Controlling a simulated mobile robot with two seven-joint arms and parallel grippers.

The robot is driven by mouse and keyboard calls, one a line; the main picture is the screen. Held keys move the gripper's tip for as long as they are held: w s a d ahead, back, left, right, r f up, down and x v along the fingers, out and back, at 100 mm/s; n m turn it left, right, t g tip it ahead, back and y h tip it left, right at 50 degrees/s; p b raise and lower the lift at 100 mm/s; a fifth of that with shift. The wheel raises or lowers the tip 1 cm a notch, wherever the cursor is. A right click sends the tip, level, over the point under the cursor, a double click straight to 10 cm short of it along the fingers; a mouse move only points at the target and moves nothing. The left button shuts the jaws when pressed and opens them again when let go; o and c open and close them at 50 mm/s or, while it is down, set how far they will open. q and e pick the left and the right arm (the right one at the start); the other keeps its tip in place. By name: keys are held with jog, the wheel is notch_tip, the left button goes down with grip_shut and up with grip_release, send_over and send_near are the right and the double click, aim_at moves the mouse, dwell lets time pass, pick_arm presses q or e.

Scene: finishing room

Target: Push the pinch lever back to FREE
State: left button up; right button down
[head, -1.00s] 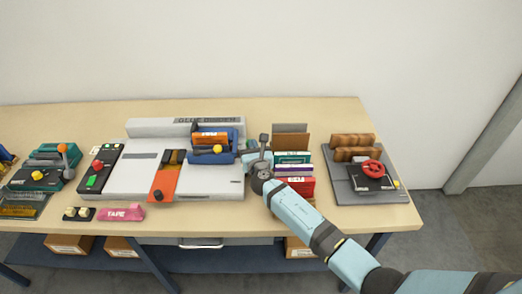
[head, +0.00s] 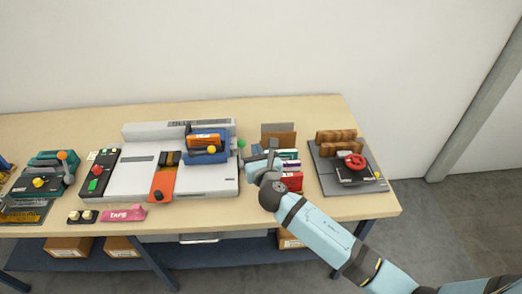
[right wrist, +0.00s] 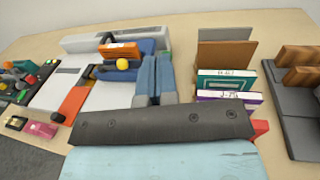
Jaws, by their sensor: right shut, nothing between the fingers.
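A light grey binding machine (head: 120,181) stands on the bench with a blue carriage (head: 203,157) bearing a yellow knob (head: 211,150). A small green knob (head: 241,144) shows at the machine's right end; it may be the pinch lever, but I cannot read a FREE mark. My right gripper (head: 247,162) is shut and empty, just right of the machine's right end and below the green knob. In the right wrist view its two fingers (right wrist: 153,76) lie together, to the right of the blue carriage (right wrist: 112,72). Whether they touch anything is unclear. My left gripper is out of view.
A rack of upright books (head: 291,180) stands close right of my gripper. Further right is a grey press (head: 326,176) with a red wheel (head: 355,161). A black button box (head: 97,172), a pink tape block (head: 123,213) and a green machine (head: 50,170) are to the left.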

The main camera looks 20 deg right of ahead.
jog(key=s+r, duration=0.1)
jog(key=s, duration=0.1)
jog(key=s+r, duration=0.2)
jog(key=shift+f, duration=0.1)
dwell(0.4)
jog(key=s+f+m+g+y, duration=0.2)
jog(key=s+f+m+g, duration=0.1)
jog(key=s+f+m, duration=0.7)
jog(key=s+f+m+g+y, duration=0.2)
jog(key=s+f+m+g, duration=0.1)
jog(key=s+f+m, duration=0.8)
jog(key=s+m, duration=0.5)
jog(key=m, duration=0.6)
jog(key=shift+s+d+g+y, duration=0.2)
jog(key=shift+s+g+y, duration=0.05)
jog(key=shift+g+y, duration=0.15)
